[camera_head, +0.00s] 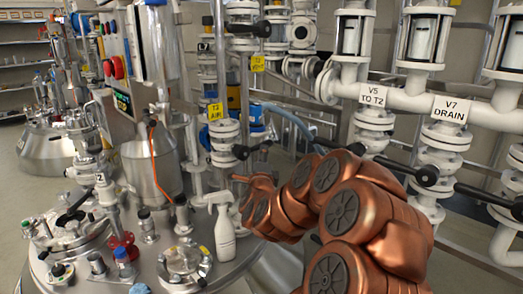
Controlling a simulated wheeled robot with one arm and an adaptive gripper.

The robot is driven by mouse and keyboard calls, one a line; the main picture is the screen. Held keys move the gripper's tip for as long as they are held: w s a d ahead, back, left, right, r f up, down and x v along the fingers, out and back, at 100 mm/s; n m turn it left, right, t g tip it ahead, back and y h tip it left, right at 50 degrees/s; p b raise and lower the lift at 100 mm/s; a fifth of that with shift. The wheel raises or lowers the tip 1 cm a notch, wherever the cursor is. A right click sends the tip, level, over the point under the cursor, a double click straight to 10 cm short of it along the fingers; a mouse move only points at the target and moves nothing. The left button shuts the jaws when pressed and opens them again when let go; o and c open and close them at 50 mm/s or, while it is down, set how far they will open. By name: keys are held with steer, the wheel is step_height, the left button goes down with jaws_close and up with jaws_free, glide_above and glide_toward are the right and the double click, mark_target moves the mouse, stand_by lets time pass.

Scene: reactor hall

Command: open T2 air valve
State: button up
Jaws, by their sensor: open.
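The air valve (223,138) is a white flanged body on a vertical pipe, left of the picture's middle. A yellow tag (215,112) on it reads AIR; its first line is small and hard to read. A black lever handle (252,150) points right from the valve. My copper arm reaches in from the lower right. My gripper (244,181) is open, just below the lever and apart from it in the picture. Its fingers are small here, and their depth from the lever cannot be told.
A steel vessel lid (130,262) with several fittings lies at the lower left, bearing a white spray bottle (222,228). Valves tagged V5 TO T2 (372,95) and V7 DRAIN (451,108) stand right, their black levers near my arm. Another black lever (250,29) is higher up.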

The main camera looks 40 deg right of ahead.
steer(key=b+x, duration=0.1)
steer(key=x, duration=0.5)
steer(key=shift+d+f, duration=0.1)
steer(key=shift+d, duration=0.25)
steer(key=shift+w+d+r, duration=0.2)
steer(key=shift+w+d, duration=0.15)
steer(key=shift+w, duration=0.1)
jaws_close()
